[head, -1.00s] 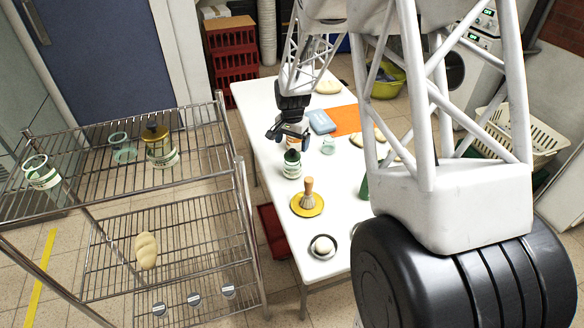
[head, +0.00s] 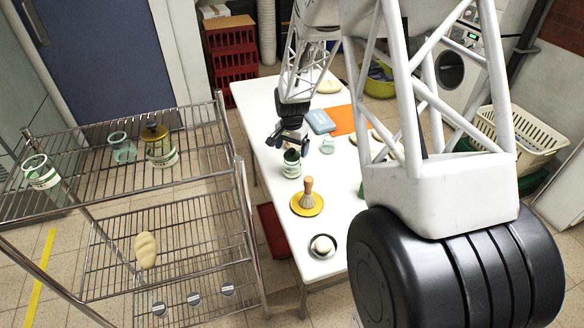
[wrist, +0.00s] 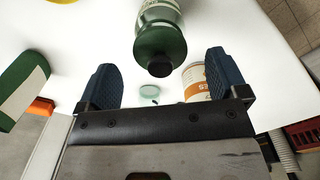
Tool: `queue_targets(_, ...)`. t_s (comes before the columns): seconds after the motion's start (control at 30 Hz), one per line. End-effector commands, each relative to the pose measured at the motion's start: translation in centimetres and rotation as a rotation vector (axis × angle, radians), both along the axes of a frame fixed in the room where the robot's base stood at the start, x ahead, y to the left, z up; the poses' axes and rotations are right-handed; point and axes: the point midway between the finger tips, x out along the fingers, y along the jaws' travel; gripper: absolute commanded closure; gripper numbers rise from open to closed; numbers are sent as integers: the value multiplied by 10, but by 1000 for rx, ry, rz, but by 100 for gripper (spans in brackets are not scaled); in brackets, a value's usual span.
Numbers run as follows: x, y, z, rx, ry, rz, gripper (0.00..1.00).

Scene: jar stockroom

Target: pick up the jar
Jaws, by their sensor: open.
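A glass jar with a dark green lid and a black knob (head: 292,168) stands upright on the white table (head: 262,118). In the wrist view the same green-lidded jar (wrist: 161,36) shows ahead, in line with the gap between the fingers. My gripper (head: 289,146) is open and empty, just behind and above the jar in the head view. In the wrist view my gripper (wrist: 162,80) has its two blue fingers wide apart. I cannot tell how far the fingertips are from the jar.
An orange-labelled can (wrist: 196,85) stands close to the right finger. A small glass jar (head: 327,145) is nearby. A brush (head: 308,194) stands on a yellow plate in front. The wire rack (head: 190,225) at left holds more jars.

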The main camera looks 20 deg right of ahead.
Motion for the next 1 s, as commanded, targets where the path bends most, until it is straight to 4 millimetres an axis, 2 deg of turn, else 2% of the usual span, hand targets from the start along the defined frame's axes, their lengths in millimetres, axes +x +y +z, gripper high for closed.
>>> queue_targets(0.27, 0, 0, -5, 1, 1, 0, 8)
queue_targets(0.73, 1, -2, -48, 0, 0, 0, 8)
queue_targets(1.0, 1, -2, -52, 1, -1, 0, 8)
